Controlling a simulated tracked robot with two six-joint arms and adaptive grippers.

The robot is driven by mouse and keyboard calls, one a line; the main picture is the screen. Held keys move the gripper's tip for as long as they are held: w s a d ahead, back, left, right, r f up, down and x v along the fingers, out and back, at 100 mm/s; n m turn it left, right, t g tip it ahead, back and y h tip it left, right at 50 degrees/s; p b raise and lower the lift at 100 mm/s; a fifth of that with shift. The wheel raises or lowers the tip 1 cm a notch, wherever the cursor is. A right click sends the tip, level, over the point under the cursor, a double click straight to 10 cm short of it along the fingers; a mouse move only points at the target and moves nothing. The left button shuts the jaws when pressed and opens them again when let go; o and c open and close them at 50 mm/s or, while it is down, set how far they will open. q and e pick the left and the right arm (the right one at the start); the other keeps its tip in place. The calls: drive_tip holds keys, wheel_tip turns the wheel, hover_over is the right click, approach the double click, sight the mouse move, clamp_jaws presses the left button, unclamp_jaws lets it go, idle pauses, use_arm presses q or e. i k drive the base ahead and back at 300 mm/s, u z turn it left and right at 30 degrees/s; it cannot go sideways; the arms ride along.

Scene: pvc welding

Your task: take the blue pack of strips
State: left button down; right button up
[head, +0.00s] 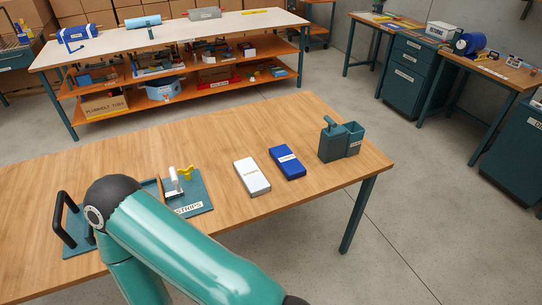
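The blue pack of strips (287,162) lies flat on the wooden table (225,128), with a white label on its side. A white pack (251,176) lies just left of it, with a small gap between them. A dark green holder (340,141) with a handle and an open cup stands to its right, near the table's right end. Neither of my gripper's fingers shows. One of my green arm links crosses the lower left and hides part of the table.
A black handle (66,214) on a green base stands at the far left. A loaded shelf bench (225,25) stands behind. Bare wood lies behind the packs.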

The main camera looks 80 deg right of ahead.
sight(291, 167)
drive_tip(key=z, duration=0.2)
drive_tip(key=k, duration=1.5)
drive_tip(key=z, duration=1.3)
drive_tip(key=i, duration=0.9)
drive_tip(key=z, duration=0.05)
